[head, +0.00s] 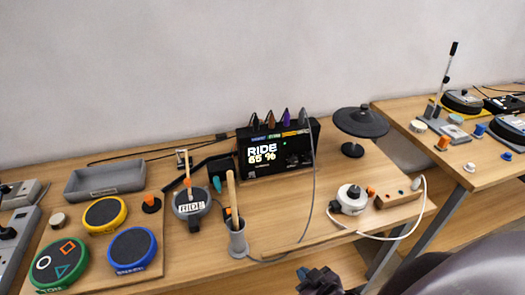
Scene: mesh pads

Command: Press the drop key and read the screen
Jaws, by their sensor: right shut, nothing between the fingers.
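A black sound module (276,148) stands at the back of the wooden table. Its lit screen (262,152) shows "RIDE" and, below it, what looks like "65 %". Small knobs and a green light are on its front, and several coloured plugs stand on its top. I cannot make out which key is the drop key. My right gripper (318,281) is low at the bottom edge, in front of the table and well apart from the module. It is shut and empty. My left gripper is not in view.
Round pads, including a yellow-rimmed one (104,214) and a blue-rimmed one (132,250), lie at the left. A stick holder (237,240) stands before the module. A black cymbal pad (361,121) is at the right. A grey cable hangs across the table.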

